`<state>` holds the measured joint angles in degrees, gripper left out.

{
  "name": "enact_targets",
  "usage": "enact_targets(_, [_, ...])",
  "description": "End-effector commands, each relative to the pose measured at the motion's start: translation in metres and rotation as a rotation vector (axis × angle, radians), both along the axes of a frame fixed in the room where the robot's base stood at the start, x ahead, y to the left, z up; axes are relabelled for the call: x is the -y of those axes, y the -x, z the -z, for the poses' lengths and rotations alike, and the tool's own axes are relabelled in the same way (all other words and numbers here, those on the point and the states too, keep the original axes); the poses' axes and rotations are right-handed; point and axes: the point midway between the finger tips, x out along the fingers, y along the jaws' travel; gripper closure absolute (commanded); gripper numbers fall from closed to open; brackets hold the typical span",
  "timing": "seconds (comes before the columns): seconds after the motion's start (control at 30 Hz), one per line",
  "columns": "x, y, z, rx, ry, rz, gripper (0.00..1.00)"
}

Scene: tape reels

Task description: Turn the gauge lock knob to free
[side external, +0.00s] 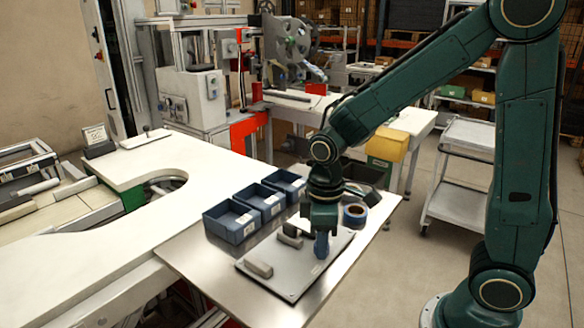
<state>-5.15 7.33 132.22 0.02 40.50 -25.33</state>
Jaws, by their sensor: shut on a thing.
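A pale flat gauge plate (293,278) lies on the steel table, with small grey blocks (259,269) on it. My gripper (321,236) points straight down over the right part of the plate. It is shut on a small blue upright piece (321,247), which appears to be the lock knob. The jaws hide most of the knob, so its turn angle and any free or locked marking cannot be read.
Several blue bins (232,222) stand in a row behind the plate. A dark reel with a blue rim (355,215) lies right of my gripper, near the table's (196,251) right edge. A white curved counter (105,240) is at the left.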

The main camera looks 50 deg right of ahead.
Motion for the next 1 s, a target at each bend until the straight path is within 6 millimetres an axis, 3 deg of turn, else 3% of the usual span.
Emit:
enact_targets(0.4, [-0.0003, -0.0011, -0.0003, 0.004, 0.0, -0.233, 0.94])
enact_targets(0.93, [-0.0005, -0.0011, -0.0003, 0.004, -0.001, -0.262, 0.94])
enact_targets(0.97, [-0.0005, -0.0011, -0.0003, 0.004, -0.001, -0.262, 0.65])
enact_targets(1.0, [-0.0005, -0.0011, -0.0003, 0.004, -0.001, -0.262, 0.57])
